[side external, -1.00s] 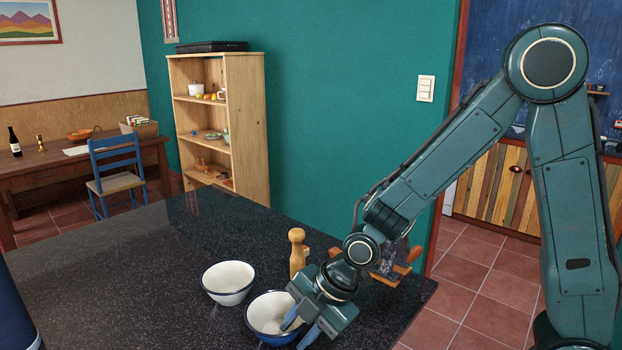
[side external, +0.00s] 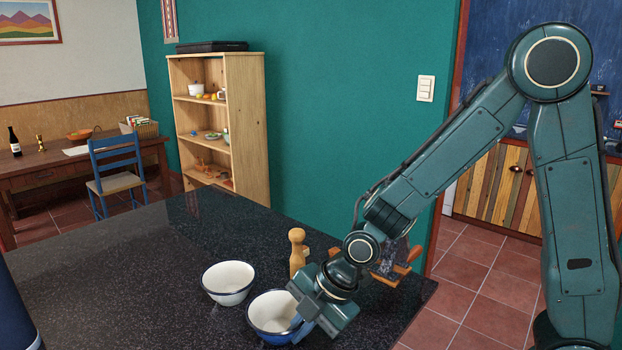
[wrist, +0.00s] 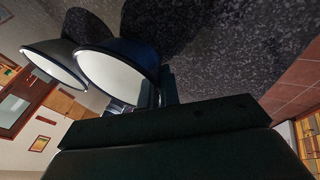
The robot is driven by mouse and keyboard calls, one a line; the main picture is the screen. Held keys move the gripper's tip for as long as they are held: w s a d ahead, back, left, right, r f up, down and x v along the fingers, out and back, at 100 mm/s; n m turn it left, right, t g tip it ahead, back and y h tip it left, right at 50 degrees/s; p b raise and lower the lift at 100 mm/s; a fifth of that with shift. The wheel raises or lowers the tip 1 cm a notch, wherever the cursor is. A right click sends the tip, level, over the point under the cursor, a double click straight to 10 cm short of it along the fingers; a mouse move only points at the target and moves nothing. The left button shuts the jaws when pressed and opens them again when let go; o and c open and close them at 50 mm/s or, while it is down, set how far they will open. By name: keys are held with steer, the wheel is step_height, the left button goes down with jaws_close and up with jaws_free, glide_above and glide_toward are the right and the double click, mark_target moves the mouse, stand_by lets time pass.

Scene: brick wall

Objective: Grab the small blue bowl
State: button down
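The small blue bowl (side external: 265,318), white inside and blue outside, stands upright on the dark speckled counter near its front edge. It also shows in the wrist view (wrist: 112,78). My gripper (side external: 300,326) points down at the bowl's right side. Its fingers are closed on the right rim, one inside the bowl and one outside. The fingertips are partly hidden by the gripper body. In the wrist view the fingers (wrist: 158,92) meet the bowl's wall.
A white bowl with a dark rim (side external: 228,280) stands just left of the blue bowl. A wooden mill (side external: 297,252) stands behind, close to my gripper. A wooden-handled item (side external: 392,268) is behind my wrist. The counter's left part (side external: 110,270) is clear.

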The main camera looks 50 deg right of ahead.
step_height(320, 180, up, 20)
stand_by(0.6)
steer(key=shift+f, duration=0.2)
stand_by(0.5)
